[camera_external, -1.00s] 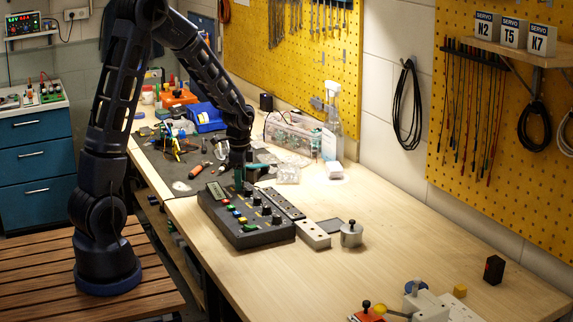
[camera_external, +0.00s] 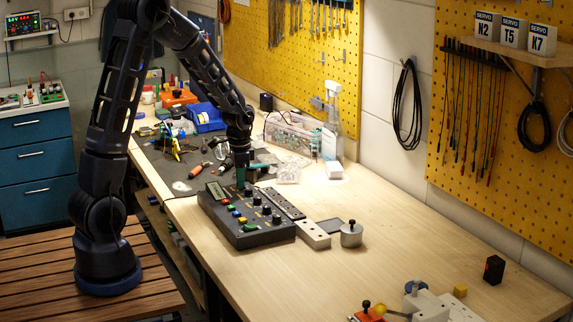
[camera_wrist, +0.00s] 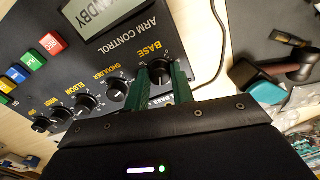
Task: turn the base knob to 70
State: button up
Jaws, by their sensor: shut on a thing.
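The arm control box (camera_external: 240,228) is dark grey and lies on the wooden bench. It also shows in the wrist view (camera_wrist: 100,60), with a display (camera_wrist: 105,20) reading "STANDBY". The knob labelled BASE (camera_wrist: 158,72) is black and sits at the end of a row of knobs. My gripper (camera_wrist: 160,80) has its two green fingers on either side of this knob, shut on it. In the external view my gripper (camera_external: 240,185) points down at the box's far end. The knob's scale is largely hidden by the fingers.
The shoulder knob (camera_wrist: 116,92) and elbow knob (camera_wrist: 88,105) sit close beside the base knob. Tools lie on the dark mat (camera_external: 175,170) behind. The bench's middle right is clear.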

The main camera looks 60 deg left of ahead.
jog(key=n, duration=0.5)
jog(key=shift+n, duration=0.3)
jog(key=n, duration=0.4)
jog(key=shift+n, duration=0.4)
jog(key=o, duration=1)
notch_tip(320, 180, up, 11)
dwell(0.3)
